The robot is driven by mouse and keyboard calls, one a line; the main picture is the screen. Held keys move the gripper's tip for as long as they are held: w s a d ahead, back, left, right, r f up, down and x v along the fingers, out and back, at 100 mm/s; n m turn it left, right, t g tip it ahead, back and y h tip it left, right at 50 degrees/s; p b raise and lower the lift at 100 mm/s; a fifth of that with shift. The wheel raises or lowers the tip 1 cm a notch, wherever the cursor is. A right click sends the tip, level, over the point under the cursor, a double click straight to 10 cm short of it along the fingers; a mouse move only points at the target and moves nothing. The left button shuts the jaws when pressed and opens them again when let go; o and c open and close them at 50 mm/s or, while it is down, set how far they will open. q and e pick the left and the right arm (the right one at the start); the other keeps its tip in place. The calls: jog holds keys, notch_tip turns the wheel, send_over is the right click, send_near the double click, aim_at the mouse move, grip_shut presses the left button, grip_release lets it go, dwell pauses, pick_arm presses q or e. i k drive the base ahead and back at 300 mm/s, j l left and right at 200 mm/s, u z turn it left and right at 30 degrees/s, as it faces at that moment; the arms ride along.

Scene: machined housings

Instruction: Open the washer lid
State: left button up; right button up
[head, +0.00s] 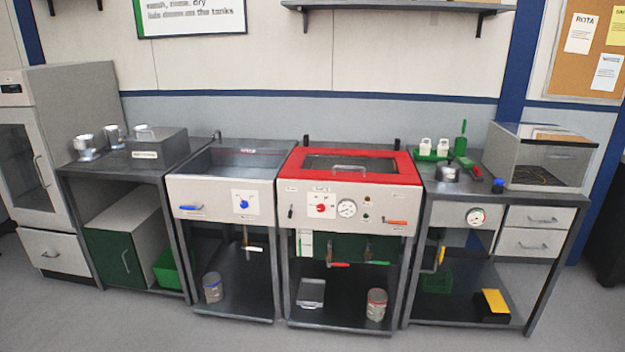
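The washer (350,200) is the unit right of centre, with a pale front panel and a red top. Its lid (400,166) lies flat on top, a red frame around a dark window, and looks closed. A pale bar handle (349,168) sits near the lid's front edge. Two dark posts stand at the back corners of the top. The front panel carries a red knob (320,208), a round gauge (347,208) and a red-handled lever (396,222). Neither of my grippers shows in the head view.
An open sink unit (228,190) with a blue knob adjoins on the left. A bench (470,200) with bottles, small parts and a clear-sided box (540,155) adjoins on the right. A wall shelf (400,6) hangs above the washer. The floor in front is clear.

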aim_at(408, 174)
jog(key=i+j+z, duration=0.15)
jog(key=i, duration=1.25)
jog(key=l, duration=0.1)
